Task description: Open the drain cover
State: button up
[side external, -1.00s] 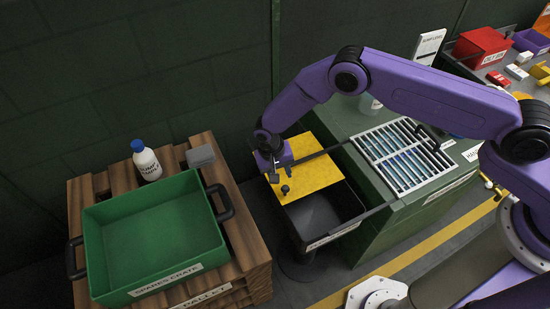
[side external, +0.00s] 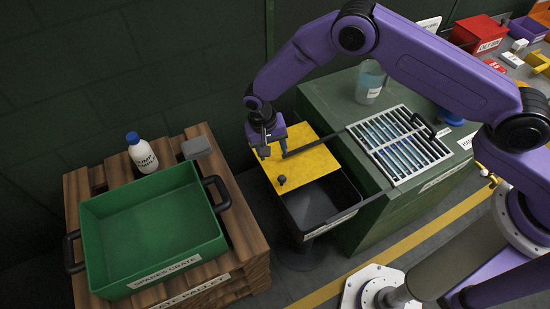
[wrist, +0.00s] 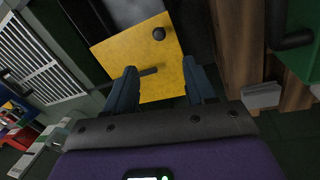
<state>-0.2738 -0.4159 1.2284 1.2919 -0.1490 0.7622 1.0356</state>
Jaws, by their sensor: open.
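A yellow cover plate (side external: 310,163) lies over the back part of a black basin (side external: 325,200); the basin's front part is uncovered. A dark knob (side external: 281,181) stands on the plate. My gripper (side external: 266,152) is over the plate's back left part, apart from the knob. In the wrist view, my gripper (wrist: 161,88) is open, with the plate (wrist: 130,60) beyond its fingers. A short dark bar (wrist: 148,72) shows between the fingers, and the knob (wrist: 159,34) is farther off. I cannot tell whether the fingers touch the plate.
A silver grate (side external: 398,145) with a dark handle sits on a green cabinet (side external: 350,105) at the right, with a clear beaker (side external: 369,82) behind. Dark rails join cabinet and basin. A green crate (side external: 150,240), white bottle (side external: 142,153) and grey block (side external: 196,147) stand on the wooden pallet (side external: 255,255).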

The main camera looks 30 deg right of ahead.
aim_at(282, 176)
jog(key=d+f+m, duration=0.1)
jog(key=f, duration=0.4)
jog(key=d+f+m+y, duration=0.1)
jog(key=f, duration=0.5)
jog(key=d+f+m+y, duration=0.1)
jog(key=f+m, duration=0.1)
jog(key=f, duration=0.4)
jog(key=shift+s+d+f, duration=0.1)
jog(key=shift+s+f, duration=0.05)
jog(key=shift+s, duration=0.05)
jog(key=shift+w, duration=0.1)
grip_shut()
